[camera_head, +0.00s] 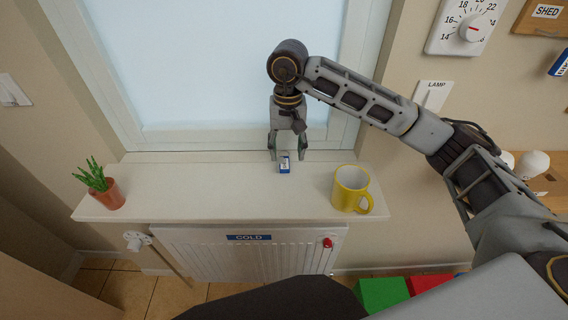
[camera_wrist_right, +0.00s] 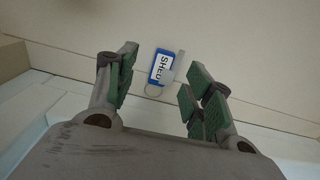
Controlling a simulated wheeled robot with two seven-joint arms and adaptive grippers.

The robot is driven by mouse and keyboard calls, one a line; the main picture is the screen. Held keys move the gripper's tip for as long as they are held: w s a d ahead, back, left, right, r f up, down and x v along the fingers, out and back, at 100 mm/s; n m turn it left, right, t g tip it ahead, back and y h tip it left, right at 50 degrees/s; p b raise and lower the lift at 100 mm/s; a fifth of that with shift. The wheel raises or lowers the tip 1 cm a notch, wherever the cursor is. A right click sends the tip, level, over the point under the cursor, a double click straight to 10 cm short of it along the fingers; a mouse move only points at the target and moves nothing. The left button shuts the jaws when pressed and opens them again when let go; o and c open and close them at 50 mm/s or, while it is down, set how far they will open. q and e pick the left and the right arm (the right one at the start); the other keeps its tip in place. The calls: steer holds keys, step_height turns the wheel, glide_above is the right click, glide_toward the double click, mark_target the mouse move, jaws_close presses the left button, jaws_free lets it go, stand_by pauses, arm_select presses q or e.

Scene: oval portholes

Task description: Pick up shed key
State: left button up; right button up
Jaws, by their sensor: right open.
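The shed key lies on the white windowsill (camera_head: 230,205); its blue tag (camera_head: 285,166) shows in the head view. In the right wrist view the blue tag (camera_wrist_right: 162,66) has a white label reading SHED, with a ring at one end and a grey key strip beside it. My right gripper (camera_head: 287,155) is open above the sill, with its fingers on either side of the tag. In the wrist view the green-padded fingertips (camera_wrist_right: 158,78) are apart, with the key between and just beyond them, not visibly touched. My left gripper is not in view.
A yellow mug (camera_head: 351,189) stands on the sill to the right, and a potted plant (camera_head: 105,192) at the left end. The window is behind. A radiator (camera_head: 240,258) is below the sill's front edge. The sill between plant and key is clear.

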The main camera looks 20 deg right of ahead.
mark_target(284, 167)
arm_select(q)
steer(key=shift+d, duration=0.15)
arm_select(e)
steer(key=shift+f, duration=0.4)
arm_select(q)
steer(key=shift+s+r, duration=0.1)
arm_select(e)
steer(key=shift+f, duration=0.15)
steer(key=shift+a+f+p, duration=0.25)
steer(key=shift+f+p, duration=0.15)
steer(key=shift+f, duration=0.55)
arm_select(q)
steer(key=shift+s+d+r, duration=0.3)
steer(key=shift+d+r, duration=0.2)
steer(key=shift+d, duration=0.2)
arm_select(e)
steer(key=shift+a+f, duration=0.1)
steer(key=shift+f, duration=1.4)
steer(key=shift+w, duration=0.1)
steer(key=c, duration=0.8)
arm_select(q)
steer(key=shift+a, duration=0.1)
arm_select(e)
steer(key=shift+c, duration=0.2)
steer(key=shift+r, duration=0.1)
